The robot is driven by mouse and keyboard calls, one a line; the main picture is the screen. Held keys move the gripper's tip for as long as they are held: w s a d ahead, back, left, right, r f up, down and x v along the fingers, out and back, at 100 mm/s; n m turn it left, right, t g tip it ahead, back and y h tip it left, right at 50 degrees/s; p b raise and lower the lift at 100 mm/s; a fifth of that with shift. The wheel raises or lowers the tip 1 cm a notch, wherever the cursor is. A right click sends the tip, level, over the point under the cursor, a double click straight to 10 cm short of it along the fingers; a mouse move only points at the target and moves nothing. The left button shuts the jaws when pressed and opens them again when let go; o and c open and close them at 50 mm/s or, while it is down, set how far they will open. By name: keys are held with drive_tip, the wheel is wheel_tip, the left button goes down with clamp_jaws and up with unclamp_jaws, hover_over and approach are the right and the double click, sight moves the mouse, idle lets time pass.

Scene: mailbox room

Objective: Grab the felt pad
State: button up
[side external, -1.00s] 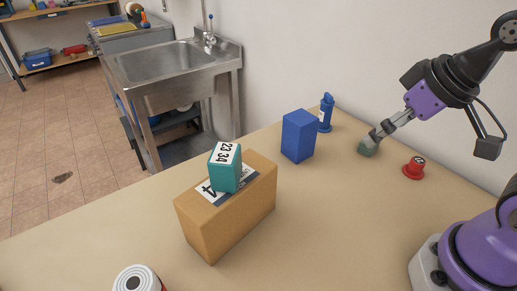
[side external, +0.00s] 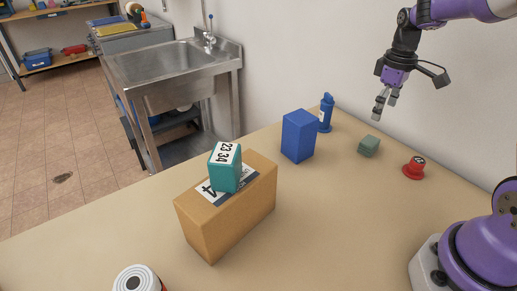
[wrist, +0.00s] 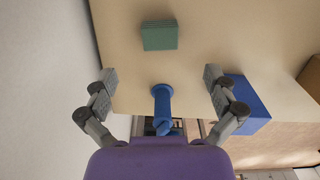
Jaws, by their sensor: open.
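The felt pad looks to be the small grey-green block (side external: 369,146), which lies on the table between the blue bottle and the red item. It also shows in the wrist view (wrist: 159,36), at the top middle, beyond my fingertips. My gripper (side external: 385,108) is raised above the table, a little above and behind the pad in the side view. In the wrist view, its two fingers (wrist: 160,80) are spread wide with nothing held between them. The pad is apart from the fingers and fully in view.
A teal box (side external: 225,166) rests on a cardboard box (side external: 231,215). The wall is close behind; the table (side external: 330,230) is clear in front.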

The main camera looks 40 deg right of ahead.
sight(374, 142)
wheel_tip(374, 142, down, 10)
drive_tip(key=shift+r, duration=0.1)
drive_tip(key=shift+s, duration=0.1)
drive_tip(key=c, duration=1)
